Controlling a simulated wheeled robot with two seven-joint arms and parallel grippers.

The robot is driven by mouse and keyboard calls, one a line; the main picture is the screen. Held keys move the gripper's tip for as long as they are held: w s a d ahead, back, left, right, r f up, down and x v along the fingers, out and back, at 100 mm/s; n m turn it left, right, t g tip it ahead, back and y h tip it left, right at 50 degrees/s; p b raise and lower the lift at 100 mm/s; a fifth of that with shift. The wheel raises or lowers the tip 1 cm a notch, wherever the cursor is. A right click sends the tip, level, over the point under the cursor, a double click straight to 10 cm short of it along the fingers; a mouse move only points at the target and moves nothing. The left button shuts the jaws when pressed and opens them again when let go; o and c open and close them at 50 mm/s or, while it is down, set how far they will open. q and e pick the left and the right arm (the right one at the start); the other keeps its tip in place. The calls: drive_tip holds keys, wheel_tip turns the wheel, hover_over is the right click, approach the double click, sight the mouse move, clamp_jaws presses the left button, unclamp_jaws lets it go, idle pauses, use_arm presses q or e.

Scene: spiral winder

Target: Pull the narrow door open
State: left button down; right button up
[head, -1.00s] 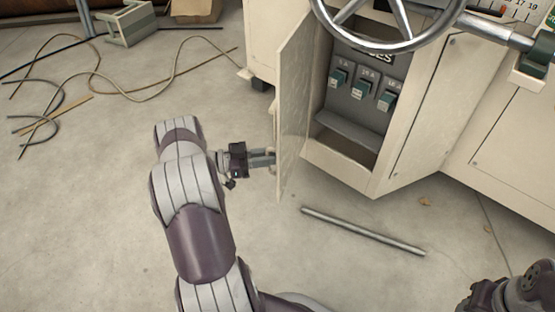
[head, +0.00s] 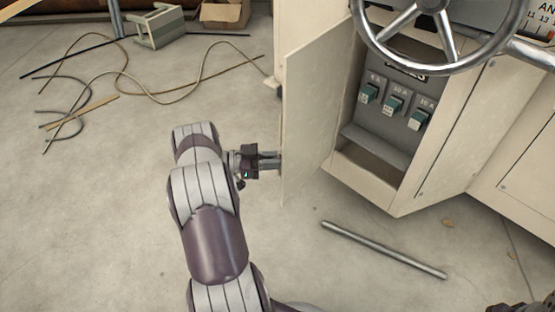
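The narrow door (head: 308,115) is a pale cream panel on the front of a cream cabinet. It stands well open, swung out to the left, with its inner face towards me. My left gripper (head: 273,161) is at the door's free left edge, below mid-height, with its fingertips meeting that edge. The door hides the fingertips and any handle on its outer face, so I cannot tell whether they are closed on something. Only a dark bit of my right arm shows in the bottom right corner; its gripper is out of view.
The open compartment (head: 366,166) holds several green-grey switches. A metal handwheel (head: 386,52) juts out above it. A metal rod (head: 383,249) lies on the floor in front. Loose cables (head: 160,98), a grey stool (head: 157,27) and a cardboard box (head: 224,13) are at the back left.

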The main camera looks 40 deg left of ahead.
use_arm(q)
drive_tip(key=c, duration=1.2)
unclamp_jaws()
drive_tip(key=shift+w+r, duration=0.1)
drive_tip(key=shift+w, duration=0.2)
drive_tip(key=shift+d, duration=0.1)
drive_tip(key=p+v, duration=0.3)
drive_tip(key=v, duration=0.9)
drive_tip(key=shift+s+a+p, duration=0.25)
drive_tip(key=shift+s+p, duration=0.05)
drive_tip(key=shift+p, duration=0.05)
